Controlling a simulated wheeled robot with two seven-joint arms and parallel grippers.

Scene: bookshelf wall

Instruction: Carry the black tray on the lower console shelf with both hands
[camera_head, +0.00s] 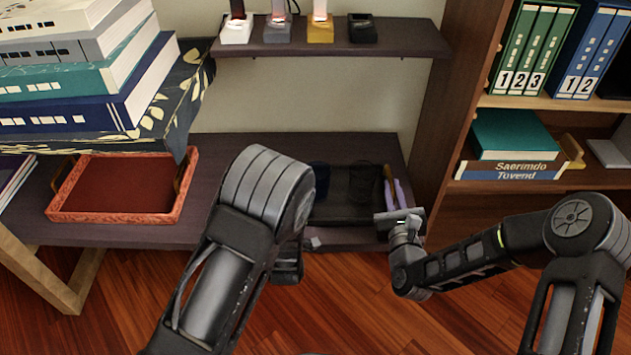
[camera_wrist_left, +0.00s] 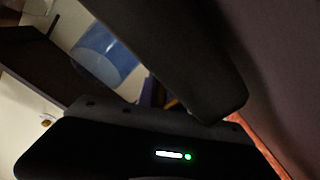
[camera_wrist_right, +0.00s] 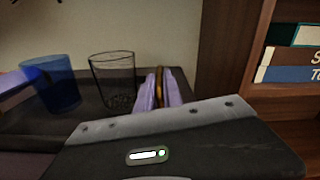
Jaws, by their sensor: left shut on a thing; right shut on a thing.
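The black tray (camera_head: 342,212) rests on or just above the lower console shelf; I cannot tell which. It holds a dark blue glass (camera_wrist_right: 60,88) and a clear glass (camera_wrist_right: 113,82), both upright. My right gripper (camera_head: 393,194) has its purple fingers shut on the brown handle at the tray's right end; the right wrist view shows this closely. My left arm hides the tray's left end and my left gripper in the head view. A purple finger of my left gripper (camera_wrist_right: 14,88) shows at the left edge of the right wrist view. Its grasp point is hidden.
The upper shelf (camera_head: 400,40) with small stands hangs above. A bookcase (camera_head: 440,120) borders the right side. Wooden floor (camera_head: 345,300) lies in front.

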